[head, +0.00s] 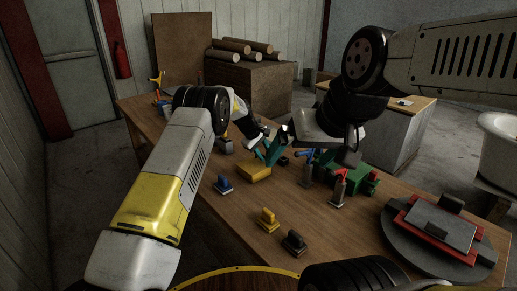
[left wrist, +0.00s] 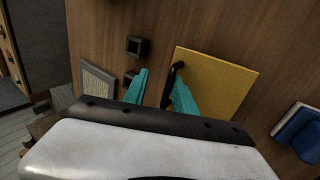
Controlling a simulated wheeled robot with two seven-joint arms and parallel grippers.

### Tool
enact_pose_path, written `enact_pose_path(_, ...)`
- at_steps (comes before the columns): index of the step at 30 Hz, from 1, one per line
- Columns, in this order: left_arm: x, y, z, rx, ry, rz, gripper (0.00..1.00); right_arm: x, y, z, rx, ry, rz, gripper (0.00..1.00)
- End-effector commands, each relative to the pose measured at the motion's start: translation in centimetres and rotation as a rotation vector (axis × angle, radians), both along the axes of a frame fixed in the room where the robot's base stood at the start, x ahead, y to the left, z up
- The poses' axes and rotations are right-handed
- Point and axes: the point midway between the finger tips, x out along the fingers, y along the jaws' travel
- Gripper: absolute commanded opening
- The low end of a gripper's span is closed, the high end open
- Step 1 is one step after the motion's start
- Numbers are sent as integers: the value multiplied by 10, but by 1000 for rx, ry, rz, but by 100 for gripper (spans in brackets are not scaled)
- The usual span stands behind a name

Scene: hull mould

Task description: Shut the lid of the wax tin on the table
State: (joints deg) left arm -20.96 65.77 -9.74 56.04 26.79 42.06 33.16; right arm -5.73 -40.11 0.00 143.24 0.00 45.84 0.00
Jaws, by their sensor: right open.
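A yellow square box (head: 255,173), which looks like the wax tin, sits on the table (head: 345,232). In the left wrist view its yellow top (left wrist: 222,82) is flat and unbroken, with a small black part at its left edge. I cannot tell whether its lid is fully down. My left gripper (head: 267,151) has teal fingers spread apart at the box's far edge. In the left wrist view its fingers (left wrist: 160,92) are open, one beside that black part; contact is unclear. My right gripper (head: 322,153) hangs over the table, right of the box, its fingers partly hidden among other things.
A blue block (head: 223,185), a yellow block (head: 268,220) and a black block (head: 294,243) stand nearer me. A green box (head: 357,178) and upright clamps are to the right. A grey round stand (head: 400,235) fills the right front. A small black open square (left wrist: 138,47) lies near the box.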

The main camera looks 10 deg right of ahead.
Motion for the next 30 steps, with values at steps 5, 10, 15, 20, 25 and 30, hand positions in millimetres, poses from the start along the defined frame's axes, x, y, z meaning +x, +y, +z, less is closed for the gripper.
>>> enact_pose_path(5,0,1,0,0,-1,0,30,0,0,0,0,0,0,100)
enact_pose_path(10,0,2,-1,2,1,1,30,0,0,0,0,0,0,100)
enact_pose_path(15,0,2,-1,3,1,2,30,0,0,0,0,0,0,100)
enact_pose_path(20,-2,6,8,2,0,3,30,0,0,0,0,0,0,100)
enact_pose_path(25,-9,17,34,2,-1,2,30,0,0,0,0,0,0,100)
enact_pose_path(30,-16,27,57,2,-1,2,30,0,0,0,0,0,0,100)
